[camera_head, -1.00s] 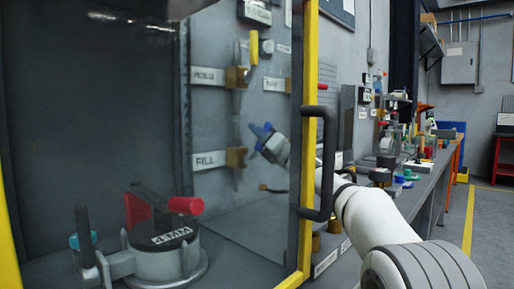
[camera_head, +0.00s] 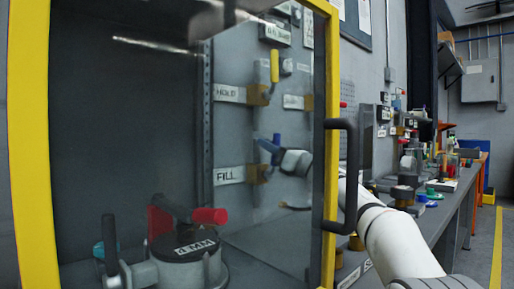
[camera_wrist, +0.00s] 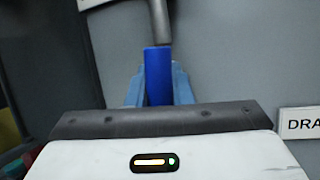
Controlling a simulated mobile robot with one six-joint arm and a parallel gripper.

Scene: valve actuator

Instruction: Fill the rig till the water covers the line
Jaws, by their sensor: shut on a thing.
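The blue valve handle (camera_head: 271,147) stands beside the FILL label (camera_head: 229,175), above a brass valve body (camera_head: 257,174), seen through the clear panel. My gripper (camera_head: 275,150) is at this handle. In the wrist view, my gripper's pale blue fingers (camera_wrist: 158,88) are shut on the blue handle (camera_wrist: 158,72), one on each side; a grey rod (camera_wrist: 160,22) runs on from its end. A round vessel (camera_head: 188,262) with a red handle (camera_head: 208,215) and a "4 MM" label sits at the lower left. I cannot make out a water level or line.
A yellow-framed clear panel (camera_head: 41,150) with a dark pull handle (camera_head: 350,175) stands close beside my arm. A yellow-handled valve (camera_head: 274,66) is higher on the wall. A DRA-lettered label (camera_wrist: 302,123) is cut off at right. A cluttered bench (camera_head: 450,205) runs right.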

